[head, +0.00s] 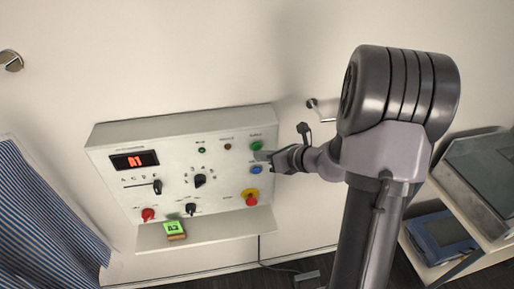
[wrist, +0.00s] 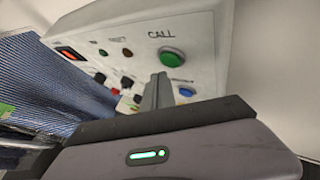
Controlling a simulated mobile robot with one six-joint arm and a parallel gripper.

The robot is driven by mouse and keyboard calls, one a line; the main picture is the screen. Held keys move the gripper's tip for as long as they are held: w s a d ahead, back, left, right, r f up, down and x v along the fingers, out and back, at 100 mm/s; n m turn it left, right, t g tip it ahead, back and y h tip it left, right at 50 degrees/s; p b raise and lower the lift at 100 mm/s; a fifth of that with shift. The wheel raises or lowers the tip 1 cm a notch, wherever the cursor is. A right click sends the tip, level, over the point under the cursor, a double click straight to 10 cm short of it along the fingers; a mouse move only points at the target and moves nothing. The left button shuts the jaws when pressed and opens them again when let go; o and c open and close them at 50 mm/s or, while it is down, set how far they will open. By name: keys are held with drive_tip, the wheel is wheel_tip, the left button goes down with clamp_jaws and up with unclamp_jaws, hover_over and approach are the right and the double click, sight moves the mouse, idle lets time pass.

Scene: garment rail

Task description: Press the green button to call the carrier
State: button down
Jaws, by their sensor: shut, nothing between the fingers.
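The green button (head: 256,146) is at the upper right of a white control panel (head: 105,140) on the wall. In the wrist view the green button (wrist: 172,56) sits under the word CALL, uncovered. My gripper (head: 262,156) is shut and empty, in front of the panel's right side. In the head view its tip shows just below the green button, between it and a blue button (head: 256,169). In the wrist view the shut fingers (wrist: 157,90) show below and slightly left of the green button. I cannot tell whether they touch the panel.
The panel also carries a red display (head: 134,160), several knobs, and a red stop button (head: 251,200) on yellow. A green-lit tag (head: 174,229) lies on its lower ledge. Striped cloth (head: 45,210) hangs at the left. A shelf (head: 470,255) stands at the right.

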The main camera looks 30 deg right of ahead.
drive_tip(key=shift+w, duration=0.15)
drive_tip(key=shift+w+d, duration=0.1)
drive_tip(key=shift+w, duration=0.2)
